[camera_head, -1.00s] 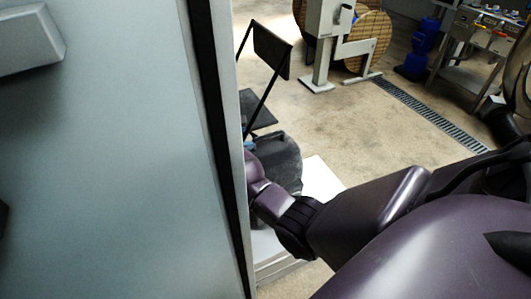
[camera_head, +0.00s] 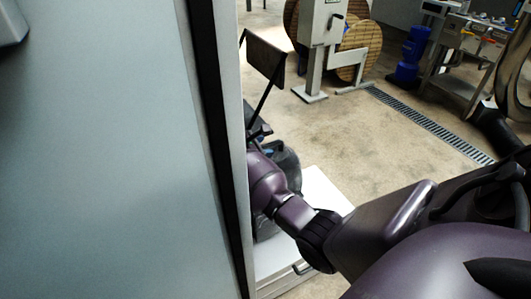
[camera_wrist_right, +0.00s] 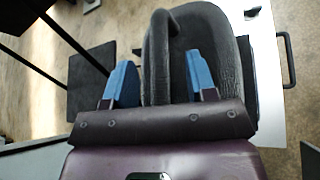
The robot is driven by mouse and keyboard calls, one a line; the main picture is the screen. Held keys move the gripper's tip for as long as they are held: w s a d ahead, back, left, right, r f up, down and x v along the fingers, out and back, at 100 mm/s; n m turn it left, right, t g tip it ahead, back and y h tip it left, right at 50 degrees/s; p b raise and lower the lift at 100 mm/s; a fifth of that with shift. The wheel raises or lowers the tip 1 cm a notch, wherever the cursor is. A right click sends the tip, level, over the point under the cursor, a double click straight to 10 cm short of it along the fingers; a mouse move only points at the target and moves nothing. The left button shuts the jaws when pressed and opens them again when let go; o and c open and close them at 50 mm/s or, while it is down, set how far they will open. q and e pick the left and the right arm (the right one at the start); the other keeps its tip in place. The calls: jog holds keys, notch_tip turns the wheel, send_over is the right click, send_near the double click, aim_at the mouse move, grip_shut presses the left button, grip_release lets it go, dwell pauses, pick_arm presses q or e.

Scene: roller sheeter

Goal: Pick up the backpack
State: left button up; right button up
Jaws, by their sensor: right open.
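The backpack (camera_head: 286,165) is dark grey and stands on a white-topped cart (camera_head: 322,188), partly hidden behind my right arm and the panel edge. In the right wrist view the backpack (camera_wrist_right: 222,50) fills the upper middle, with a dark loop at its top left. My right gripper (camera_wrist_right: 160,62) is open with blue fingers. One finger is just left of the backpack's edge and the other overlaps its body, so its left side shows between them. I cannot tell whether they touch it. My left gripper is not in view.
A large grey-blue panel (camera_head: 100,150) with a dark edge fills the left of the head view, close to my right arm. A black framed stand (camera_head: 264,60) is behind the backpack. Wooden reels (camera_head: 360,48) and a floor drain (camera_head: 430,122) lie beyond. Open floor is right of the cart.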

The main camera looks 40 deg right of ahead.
grip_shut()
dwell(1.3)
jog(key=shift+r, duration=0.25)
